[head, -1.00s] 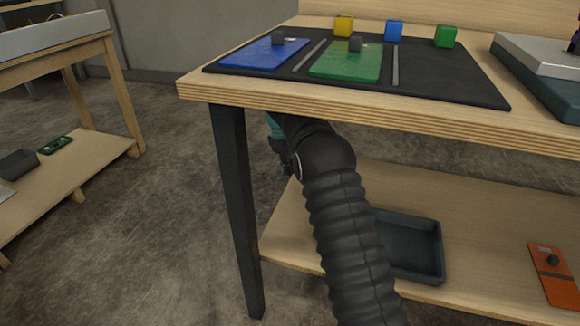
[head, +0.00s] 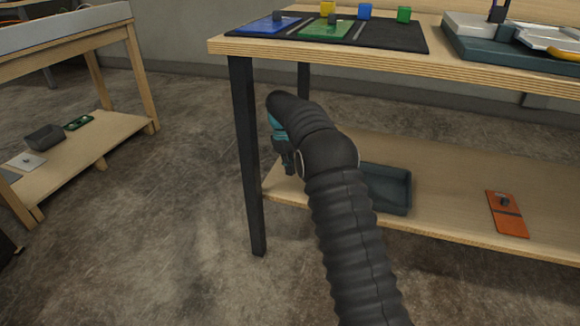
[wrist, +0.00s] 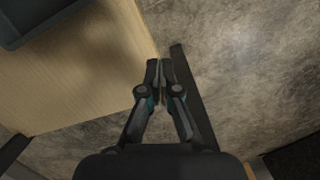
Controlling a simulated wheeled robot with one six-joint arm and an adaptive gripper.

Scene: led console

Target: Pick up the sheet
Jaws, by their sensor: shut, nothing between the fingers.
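Several flat sheets with dark knobs are in the head view, and I cannot tell which one the task names. A blue sheet (head: 262,26) and a green sheet (head: 322,30) lie on the dark mat of the tabletop. An orange sheet (head: 508,222) lies on the lower shelf at the right. My gripper (head: 289,165) hangs below the tabletop by the table's leg, left of the tray and apart from all sheets. In the wrist view my gripper (wrist: 160,65) is shut and empty over the shelf's edge.
A dark tray (head: 386,212) stands on the lower shelf (head: 440,212), right of my gripper. A dark table leg (head: 248,170) is close on the left. Coloured cubes stand at the tabletop's back. Another bench (head: 110,150) is at the left. Bare floor lies between.

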